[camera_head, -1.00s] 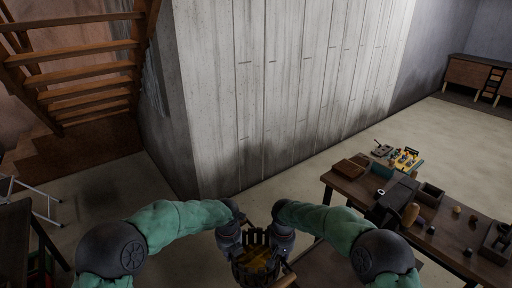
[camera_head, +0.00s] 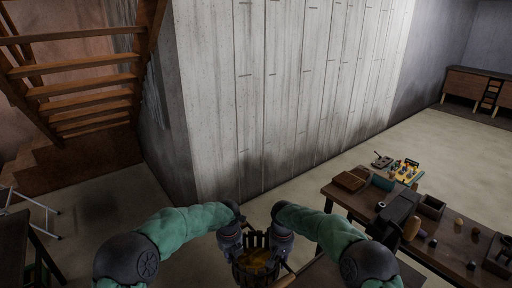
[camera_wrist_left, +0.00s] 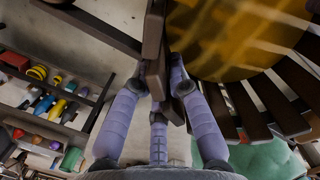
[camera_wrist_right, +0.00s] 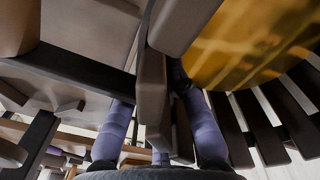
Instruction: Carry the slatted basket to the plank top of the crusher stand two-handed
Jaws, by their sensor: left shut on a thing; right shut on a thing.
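The slatted basket (camera_head: 257,262) hangs between my two grippers at the bottom middle of the head view, dark slats around a yellow-gold inside. My left gripper (camera_head: 231,240) is shut on its left side; in the left wrist view the fingers (camera_wrist_left: 156,85) close around a dark upright slat, beside the basket's other slats (camera_wrist_left: 285,105). My right gripper (camera_head: 281,240) is shut on the right side; the right wrist view shows its fingers (camera_wrist_right: 160,110) around a similar slat. The basket's underside is hidden. I cannot tell for certain which surface is the crusher stand's plank top.
A brown board surface (camera_head: 325,274) shows at the bottom, partly behind my right arm. A dark workbench (camera_head: 455,237) with tools and boxes stands on the right. Wooden stairs (camera_head: 85,88) and a concrete wall (camera_head: 285,90) lie ahead. Another dark table (camera_head: 14,250) is at the left edge.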

